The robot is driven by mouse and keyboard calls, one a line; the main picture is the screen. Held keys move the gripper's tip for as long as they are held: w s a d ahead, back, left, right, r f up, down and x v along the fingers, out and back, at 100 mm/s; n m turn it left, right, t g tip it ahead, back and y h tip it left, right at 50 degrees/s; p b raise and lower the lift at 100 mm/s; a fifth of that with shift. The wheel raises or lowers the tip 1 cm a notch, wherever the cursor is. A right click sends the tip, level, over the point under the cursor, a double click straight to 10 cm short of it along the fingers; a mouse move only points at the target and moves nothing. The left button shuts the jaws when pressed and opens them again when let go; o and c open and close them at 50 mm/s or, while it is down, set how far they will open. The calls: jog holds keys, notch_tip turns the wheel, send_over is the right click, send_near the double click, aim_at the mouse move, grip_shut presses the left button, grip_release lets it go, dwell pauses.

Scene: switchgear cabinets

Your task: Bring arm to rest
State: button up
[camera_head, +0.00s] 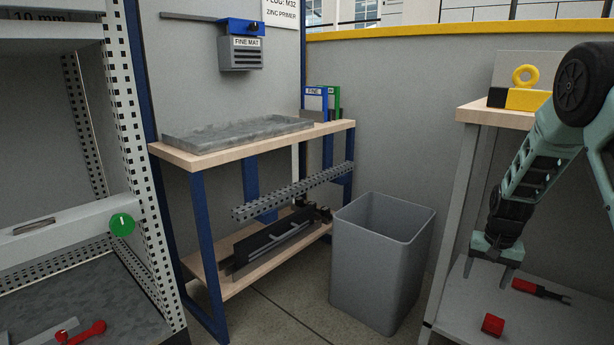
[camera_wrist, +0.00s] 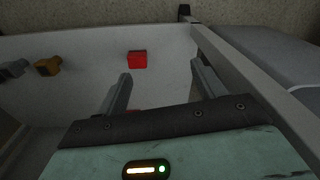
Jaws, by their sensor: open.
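My gripper (camera_head: 490,272) hangs from my arm at the right of the head view, above a grey lower shelf (camera_head: 462,305). In the wrist view my gripper (camera_wrist: 161,88) has its two fingers spread wide apart, with nothing between them. A small red block (camera_head: 492,324) lies on the shelf in front of the gripper; it also shows in the wrist view (camera_wrist: 137,59), beyond the fingers and apart from them. A red-handled tool (camera_head: 535,288) lies on the same shelf, to the right of the gripper.
A grey bin (camera_head: 380,262) stands left of the shelf. A wooden-topped workbench (camera_head: 235,152) with a grey tray (camera_head: 240,132) is farther back. A yellow block with a ring (camera_head: 524,92) sits on the right-hand bench near my arm. A perforated cabinet frame (camera_head: 125,130) stands at left.

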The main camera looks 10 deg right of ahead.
jog(key=s+a+r+n+t, duration=0.1)
jog(key=s+a+r+n, duration=0.1)
jog(key=s+a+r, duration=0.4)
jog(key=s+a+r+n, duration=0.2)
jog(key=a+r+n, duration=0.15)
jog(key=a, duration=0.55)
jog(key=s+a+r+n+g+y+p, duration=0.15)
jog(key=s+a+r+n, duration=0.35)
jog(key=s+a, duration=0.65)
jog(key=s+a+r+n+h+p, duration=0.15)
jog(key=s+a+r+n, duration=0.25)
jog(key=s+a, duration=0.7)
notch_tip(320, 180, up, 38)
jog(key=a+p, duration=0.2)
jog(key=p, duration=3.7)
jog(key=shift+w+n+y, duration=0.2)
jog(key=shift+n+y, duration=0.15)
jog(key=shift+y, duration=0.05)
